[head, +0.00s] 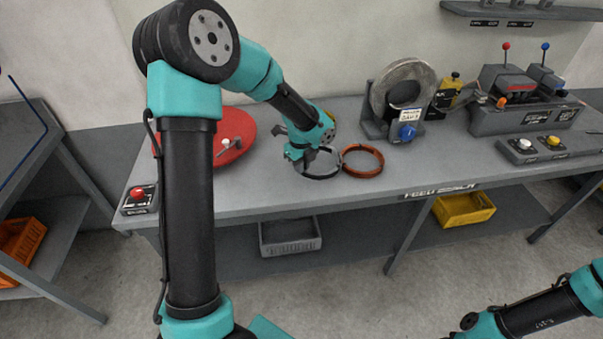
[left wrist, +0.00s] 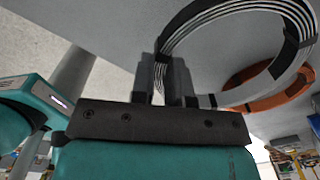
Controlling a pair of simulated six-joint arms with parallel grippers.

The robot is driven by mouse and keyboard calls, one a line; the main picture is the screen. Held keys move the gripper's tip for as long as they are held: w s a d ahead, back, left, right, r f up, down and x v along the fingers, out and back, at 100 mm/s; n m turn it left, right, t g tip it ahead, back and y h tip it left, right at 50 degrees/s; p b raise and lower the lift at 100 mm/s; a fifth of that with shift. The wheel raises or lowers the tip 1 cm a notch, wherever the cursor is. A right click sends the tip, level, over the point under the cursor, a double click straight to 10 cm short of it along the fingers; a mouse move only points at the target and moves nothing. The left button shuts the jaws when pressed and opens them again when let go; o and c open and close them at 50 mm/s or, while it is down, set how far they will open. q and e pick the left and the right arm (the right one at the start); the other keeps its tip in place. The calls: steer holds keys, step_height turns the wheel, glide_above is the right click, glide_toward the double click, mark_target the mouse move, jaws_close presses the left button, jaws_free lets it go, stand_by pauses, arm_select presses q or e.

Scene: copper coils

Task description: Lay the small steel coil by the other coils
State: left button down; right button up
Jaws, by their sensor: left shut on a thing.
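The small steel coil (head: 322,176) is a grey ring with dark bands, at the front middle of the bench in the head view. My left gripper (head: 306,161) is shut on its left side. In the left wrist view the fingers (left wrist: 168,78) pinch the edge of the steel coil (left wrist: 238,96), which fills the upper right. A copper coil (head: 362,174) lies flat on the bench just right of the steel one. The copper coil also shows behind the steel coil in the left wrist view (left wrist: 280,97). Whether the steel coil touches the bench is unclear.
A red disc (head: 225,125) lies on the bench (head: 240,195) behind my left arm. A large grey spool (head: 385,90) on a stand is behind the copper coil. A control box (head: 520,115) with levers stands right.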

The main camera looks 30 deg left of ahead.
arm_select(q)
steer(key=shift+s+f, duration=0.1)
steer(key=shift+f, duration=1.6)
steer(key=c, duration=1.1)
jaws_free()
step_height(320, 180, up, 12)
